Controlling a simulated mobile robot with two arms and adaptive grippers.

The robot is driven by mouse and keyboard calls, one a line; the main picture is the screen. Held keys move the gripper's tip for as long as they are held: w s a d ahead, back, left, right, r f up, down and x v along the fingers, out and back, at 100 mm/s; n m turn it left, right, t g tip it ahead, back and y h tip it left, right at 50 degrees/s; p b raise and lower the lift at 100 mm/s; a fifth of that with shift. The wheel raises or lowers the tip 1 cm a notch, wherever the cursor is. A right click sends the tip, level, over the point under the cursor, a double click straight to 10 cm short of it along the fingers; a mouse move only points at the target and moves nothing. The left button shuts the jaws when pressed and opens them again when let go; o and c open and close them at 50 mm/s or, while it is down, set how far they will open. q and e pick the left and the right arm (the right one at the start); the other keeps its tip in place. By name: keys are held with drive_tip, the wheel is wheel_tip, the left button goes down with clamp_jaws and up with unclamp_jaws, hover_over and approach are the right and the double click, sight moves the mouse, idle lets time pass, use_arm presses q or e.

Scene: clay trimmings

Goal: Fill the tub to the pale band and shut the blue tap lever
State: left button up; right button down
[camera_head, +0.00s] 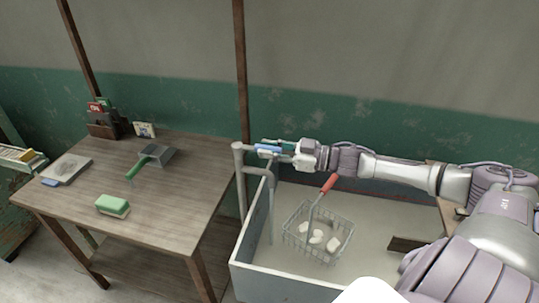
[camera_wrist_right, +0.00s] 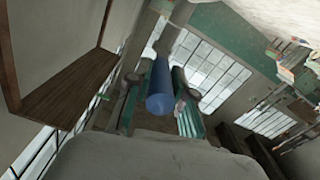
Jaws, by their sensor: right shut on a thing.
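The blue tap lever (camera_head: 268,150) is at the top of the grey standpipe (camera_head: 240,180) at the tub's left. My right gripper (camera_head: 281,148) is shut on this lever. In the right wrist view the blue lever (camera_wrist_right: 160,88) lies between the green-padded fingers of my right gripper (camera_wrist_right: 158,105). The large grey tub (camera_head: 244,255) stands below. Its inside looks pale grey; I cannot make out the water level or a pale band. My left gripper is not in view.
A wire basket (camera_head: 290,237) with a red handle (camera_head: 328,184) and a few white lumps sits in the tub. Left of it, a wooden table (camera_head: 180,200) holds a green-and-cream block (camera_head: 112,205), a green-handled scraper (camera_head: 139,170) and a grey slab (camera_head: 67,168).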

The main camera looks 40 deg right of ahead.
drive_tip(key=shift+w+r, duration=0.1)
idle(0.4)
drive_tip(key=c, duration=1.3)
unclamp_jaws()
drive_tip(key=shift+o, duration=1.4)
drive_tip(key=shift+w, duration=0.1)
drive_tip(key=v, duration=0.7)
drive_tip(key=shift+d, duration=0.2)
drive_tip(key=shift+s, duration=0.2)
